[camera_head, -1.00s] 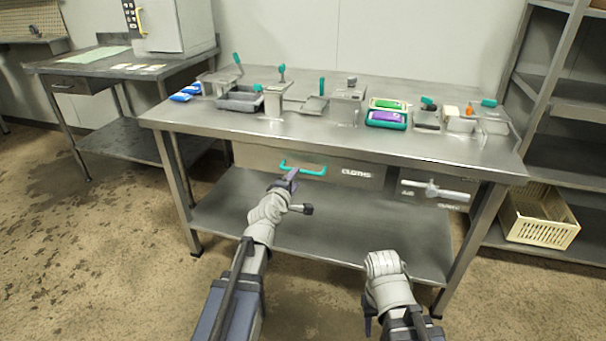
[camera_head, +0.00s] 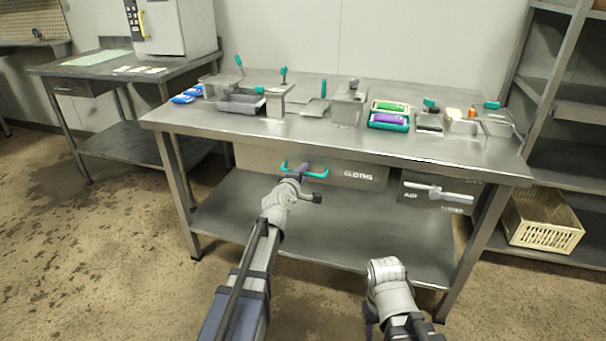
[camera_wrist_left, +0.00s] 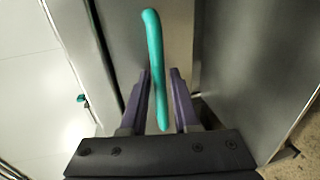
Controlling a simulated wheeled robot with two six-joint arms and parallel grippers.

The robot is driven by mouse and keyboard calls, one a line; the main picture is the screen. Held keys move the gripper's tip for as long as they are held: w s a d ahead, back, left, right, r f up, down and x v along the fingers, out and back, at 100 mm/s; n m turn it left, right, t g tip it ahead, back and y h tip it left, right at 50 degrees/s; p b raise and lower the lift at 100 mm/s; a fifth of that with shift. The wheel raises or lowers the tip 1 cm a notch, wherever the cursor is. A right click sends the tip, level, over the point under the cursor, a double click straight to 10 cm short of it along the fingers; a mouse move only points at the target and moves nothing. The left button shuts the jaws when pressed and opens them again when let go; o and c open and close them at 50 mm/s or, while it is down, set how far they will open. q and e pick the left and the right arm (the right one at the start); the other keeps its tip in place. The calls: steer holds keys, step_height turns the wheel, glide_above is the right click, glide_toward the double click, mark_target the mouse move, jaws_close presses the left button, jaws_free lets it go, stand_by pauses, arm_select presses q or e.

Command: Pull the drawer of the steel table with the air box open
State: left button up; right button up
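The steel table (camera_head: 330,139) stands in front of me. Under its top is a drawer (camera_head: 260,158) marked CLOTHS, with a teal bar handle (camera_head: 318,174); the drawer looks shut. The air box (camera_head: 436,190), with a pale lever, hangs under the table at the right. My left gripper (camera_head: 301,168) is at the teal handle. In the left wrist view its fingers (camera_wrist_left: 160,95) are apart, one on each side of the handle (camera_wrist_left: 155,60), with a gap showing on both sides. My right arm shows at the bottom right; its fingertips are not clearly visible.
Dishes, stands and coloured sponges (camera_head: 389,116) stand on the tabletop. A lower shelf (camera_head: 340,235) lies below the drawer. A cream crate (camera_head: 542,222) sits on a rack at the right. Another table (camera_head: 110,75) bearing a cabinet stands at the left. The floor in front is clear.

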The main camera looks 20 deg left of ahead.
arm_select(q)
jaws_close()
stand_by(1.1)
